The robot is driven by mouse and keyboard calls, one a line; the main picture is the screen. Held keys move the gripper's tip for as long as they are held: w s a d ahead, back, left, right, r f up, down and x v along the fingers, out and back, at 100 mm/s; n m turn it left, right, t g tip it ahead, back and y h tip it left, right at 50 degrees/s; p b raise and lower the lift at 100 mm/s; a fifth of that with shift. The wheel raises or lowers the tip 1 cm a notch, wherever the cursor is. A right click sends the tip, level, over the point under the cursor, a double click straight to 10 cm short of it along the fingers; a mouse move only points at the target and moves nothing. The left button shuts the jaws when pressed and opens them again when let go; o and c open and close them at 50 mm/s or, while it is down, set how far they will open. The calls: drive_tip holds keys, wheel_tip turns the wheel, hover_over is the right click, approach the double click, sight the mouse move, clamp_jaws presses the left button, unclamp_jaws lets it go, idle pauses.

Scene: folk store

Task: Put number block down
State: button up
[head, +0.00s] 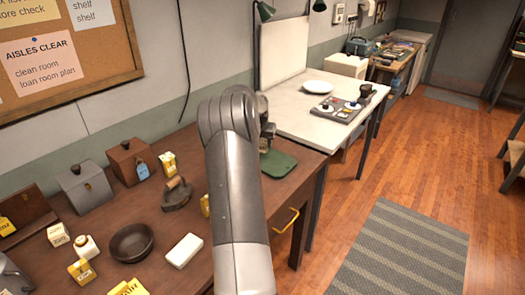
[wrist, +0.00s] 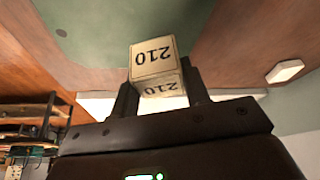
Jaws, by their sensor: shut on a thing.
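A cream number block (wrist: 153,55) marked 210 shows in the wrist view, its digits upside down. My gripper (wrist: 160,88) is shut on it, with one dark finger on each side. The gripper end is over the far right part of the brown table (head: 225,170), near a green mat (head: 277,163). A green surface fills the top of the wrist view behind the block; I cannot tell the gap between them.
A flat iron (head: 176,194), a dark bowl (head: 131,242), a white block (head: 184,250), yellow-labelled boxes and lidded boxes crowd the brown table's left. A pale table (head: 295,112) with a white plate (head: 318,87) adjoins behind. Wooden floor lies open at right.

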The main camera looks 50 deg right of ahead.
sight(262, 150)
drive_tip(key=shift+f, duration=1.95)
drive_tip(key=shift+f, duration=0.15)
drive_tip(key=o, duration=1)
drive_tip(key=shift+c, duration=0.2)
